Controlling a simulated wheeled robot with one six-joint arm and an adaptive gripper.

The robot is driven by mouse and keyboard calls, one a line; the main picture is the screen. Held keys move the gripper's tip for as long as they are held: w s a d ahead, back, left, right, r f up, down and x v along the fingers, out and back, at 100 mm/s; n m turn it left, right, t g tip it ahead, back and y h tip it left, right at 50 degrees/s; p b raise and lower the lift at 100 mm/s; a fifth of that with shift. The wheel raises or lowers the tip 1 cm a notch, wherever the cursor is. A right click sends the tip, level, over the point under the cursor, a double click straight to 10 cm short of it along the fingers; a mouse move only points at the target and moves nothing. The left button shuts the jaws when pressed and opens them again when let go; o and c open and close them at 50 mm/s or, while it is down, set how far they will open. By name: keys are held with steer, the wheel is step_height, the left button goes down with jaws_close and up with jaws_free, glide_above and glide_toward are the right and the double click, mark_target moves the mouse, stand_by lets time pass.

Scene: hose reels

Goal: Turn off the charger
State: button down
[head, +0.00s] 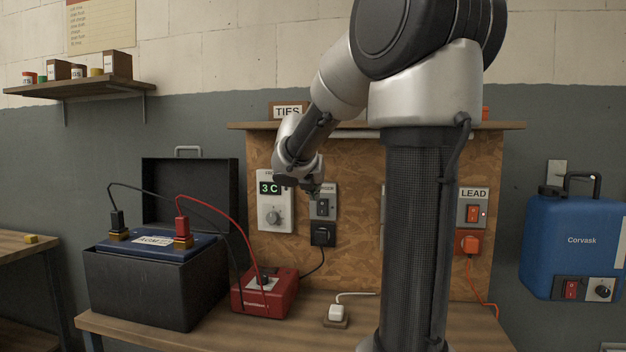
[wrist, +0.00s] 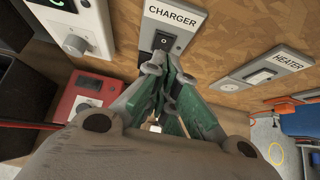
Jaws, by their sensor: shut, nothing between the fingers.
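The plate labelled CHARGER (wrist: 181,16) is on the wooden backboard, with a black rocker switch (wrist: 164,41) in it. In the head view this plate (head: 323,187) sits above a black plug (head: 322,235), partly behind my gripper. My gripper (head: 314,190) is shut and empty, its green-sided fingers pointing at the plate. In the wrist view its fingertips (wrist: 166,62) are just below the switch; I cannot tell whether they touch it. Which way the rocker is set is unclear. The red charger (head: 266,292) stands on the bench, with a red lead to the battery (head: 160,246).
A thermostat box (head: 275,207) showing "3 C" is left of the plate. A HEATER plate (wrist: 265,71) is to the right. The LEAD switch (head: 473,212) with an orange plug is farther right. A blue Corvask unit (head: 574,240) hangs at right.

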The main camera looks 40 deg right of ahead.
steer(key=r, duration=0.1)
steer(key=s+a+r, duration=0.2)
steer(key=shift+a+r, duration=0.1)
steer(key=shift+r, duration=0.3)
stand_by(0.3)
